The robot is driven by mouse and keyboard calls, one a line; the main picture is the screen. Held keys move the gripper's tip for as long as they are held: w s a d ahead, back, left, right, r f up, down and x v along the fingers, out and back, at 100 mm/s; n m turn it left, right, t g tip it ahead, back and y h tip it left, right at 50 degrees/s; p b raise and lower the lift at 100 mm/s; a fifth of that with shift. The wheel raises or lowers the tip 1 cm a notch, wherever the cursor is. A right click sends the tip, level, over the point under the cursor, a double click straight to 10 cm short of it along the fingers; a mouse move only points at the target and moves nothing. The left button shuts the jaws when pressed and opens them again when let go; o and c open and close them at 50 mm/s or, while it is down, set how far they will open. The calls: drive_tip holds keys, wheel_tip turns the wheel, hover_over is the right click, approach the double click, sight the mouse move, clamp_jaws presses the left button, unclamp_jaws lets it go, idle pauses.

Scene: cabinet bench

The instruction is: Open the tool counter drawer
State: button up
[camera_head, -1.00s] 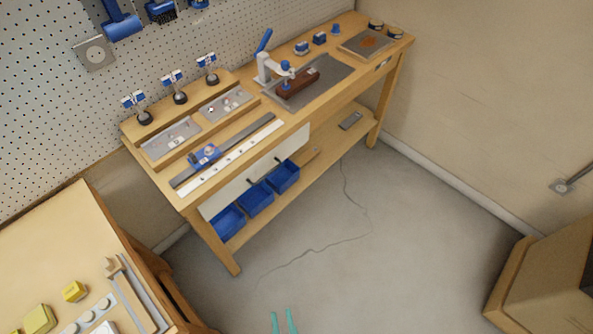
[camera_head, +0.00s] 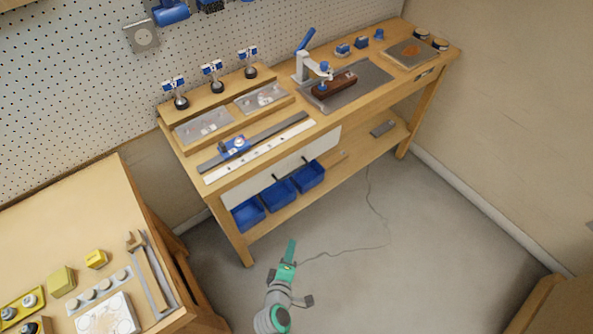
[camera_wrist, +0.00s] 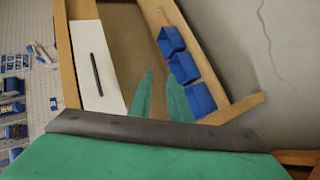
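The tool counter (camera_head: 330,112) is a wooden bench along the pegboard wall. Its white drawer front (camera_head: 255,186) sits under the bench top and looks closed, with dark handle parts showing in the head view. In the wrist view the white drawer front (camera_wrist: 88,45) is at the upper left, with one dark bar handle (camera_wrist: 96,75). My gripper (camera_head: 291,244) is in front of the counter, over the floor, apart from the drawer. In the wrist view the green fingers of my gripper (camera_wrist: 160,78) are spread with nothing between them, right of the handle.
Blue bins (camera_head: 279,192) stand on the lower shelf (camera_head: 345,161) under the drawer. A second wooden table (camera_head: 75,225) with yellow blocks and metal parts is at the left. A wooden box (camera_head: 555,310) is at the lower right.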

drive_tip(key=w+a+r+n+h, duration=0.2)
drive_tip(key=w+r+h, duration=0.1)
drive_tip(key=w, duration=0.7)
drive_tip(key=n+h, duration=0.2)
drive_tip(key=h, duration=0.2)
approach(296, 170)
drive_tip(key=shift+t, duration=0.4)
drive_tip(key=x, duration=0.6)
drive_tip(key=f+x, duration=0.1)
drive_tip(key=x, duration=0.3)
drive_tip(key=shift+d, duration=0.1)
drive_tip(key=shift+s, duration=0.1)
clamp_jaws()
